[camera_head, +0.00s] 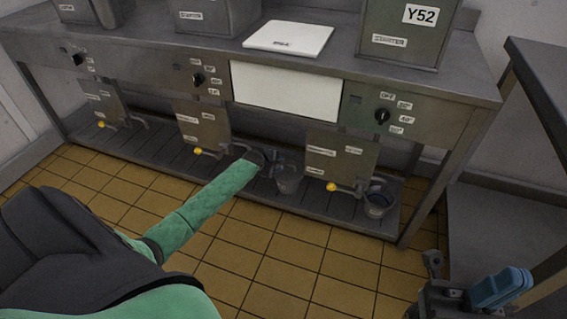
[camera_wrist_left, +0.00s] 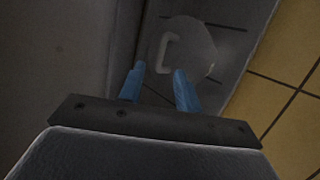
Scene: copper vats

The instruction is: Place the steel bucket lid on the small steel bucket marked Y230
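In the left wrist view a round grey steel lid (camera_wrist_left: 200,48) with a bar handle (camera_wrist_left: 166,52) lies on the dark lower shelf. My left gripper (camera_wrist_left: 160,70) is open, its two blue fingers apart and pointing at the handle with nothing visible between them. In the head view my left arm reaches to the shelf, and its gripper is hard to make out there. One small steel bucket (camera_head: 288,180) stands just right of that gripper, another (camera_head: 378,202) farther right. No marking is readable on either. My right gripper (camera_head: 500,288) is at the lower right, its finger gap unclear.
A steel counter (camera_head: 220,50) with knobs and yellow-tipped taps stands over the slatted shelf (camera_head: 340,208). Hanging panels (camera_head: 342,160) overhang the shelf. A white scale (camera_head: 288,38) and a vat marked Y52 (camera_head: 405,35) stand on top. The tiled floor (camera_head: 290,275) in front is clear.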

